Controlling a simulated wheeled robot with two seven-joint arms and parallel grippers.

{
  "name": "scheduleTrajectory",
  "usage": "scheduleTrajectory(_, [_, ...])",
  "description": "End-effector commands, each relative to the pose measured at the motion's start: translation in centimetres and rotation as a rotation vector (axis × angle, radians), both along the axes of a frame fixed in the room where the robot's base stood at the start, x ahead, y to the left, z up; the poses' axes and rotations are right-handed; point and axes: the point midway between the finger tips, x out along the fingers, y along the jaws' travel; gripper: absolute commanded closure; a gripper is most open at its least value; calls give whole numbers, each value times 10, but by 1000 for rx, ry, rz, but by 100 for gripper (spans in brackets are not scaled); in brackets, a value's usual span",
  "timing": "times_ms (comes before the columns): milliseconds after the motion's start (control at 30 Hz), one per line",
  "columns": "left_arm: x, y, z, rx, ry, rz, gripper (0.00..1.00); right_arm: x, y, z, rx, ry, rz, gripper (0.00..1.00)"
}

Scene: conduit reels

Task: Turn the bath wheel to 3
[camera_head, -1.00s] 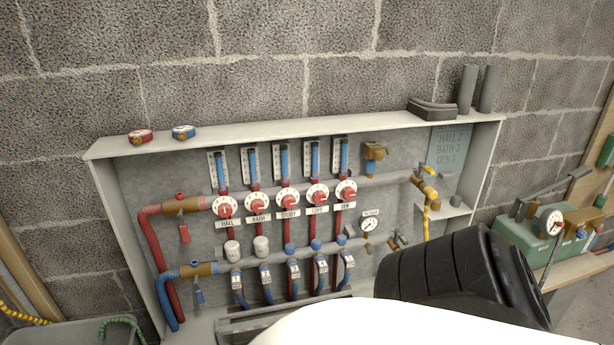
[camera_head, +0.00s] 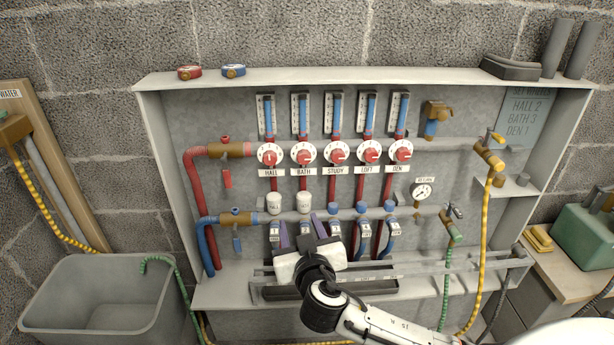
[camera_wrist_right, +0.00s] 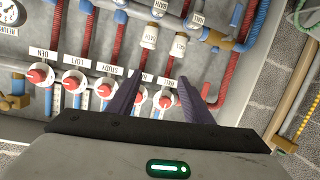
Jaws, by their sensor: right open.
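The bath wheel (camera_head: 304,154) is a red knob on a white dial, second from the left in a row of several, above its BATH label (camera_head: 304,172). I cannot read its setting. My right gripper (camera_head: 301,226) is open and empty, in front of the lower pipes, below the bath wheel. In the right wrist view, turned upside down, its two dark fingers (camera_wrist_right: 160,77) are spread. There the bath wheel (camera_wrist_right: 138,93) is partly hidden by the left finger, and the hall wheel (camera_wrist_right: 165,99) appears between the fingers. My left gripper is not in view.
Hall (camera_head: 270,155), study (camera_head: 339,152), loft (camera_head: 371,152) and den (camera_head: 402,151) wheels share the row. White caps (camera_head: 303,201) protrude below. A sign (camera_head: 528,112) reads HALL 2, BATH 3, DEN 1. A grey rail (camera_head: 440,267) crosses the front; a tub (camera_head: 95,300) stands left.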

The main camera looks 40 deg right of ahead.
Motion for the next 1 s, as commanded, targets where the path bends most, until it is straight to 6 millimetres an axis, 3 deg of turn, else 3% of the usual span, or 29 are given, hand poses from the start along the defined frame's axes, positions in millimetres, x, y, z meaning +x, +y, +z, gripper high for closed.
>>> scheduleTrajectory(33, [0, 0, -6, 0, -2, -2, 47, 10, -12, 23, -9, -87, -44, 54])
scheduleTrajectory(100, [1, 0, -6, 0, -5, -3, 47, 17, -23, 50, -9, -177, -90, 54])
scheduleTrajectory(233, [2, 0, -6, 0, -6, -5, 47, 23, -34, 74, -6, -261, -127, 54])
scheduleTrajectory(733, [2, -1, -4, 0, -8, -6, 47, 92, -77, 76, -3, -265, -130, 54])
scheduleTrajectory(1000, [3, -1, -4, 1, -10, -6, 47, 107, -86, 74, -1, -263, -130, 54])
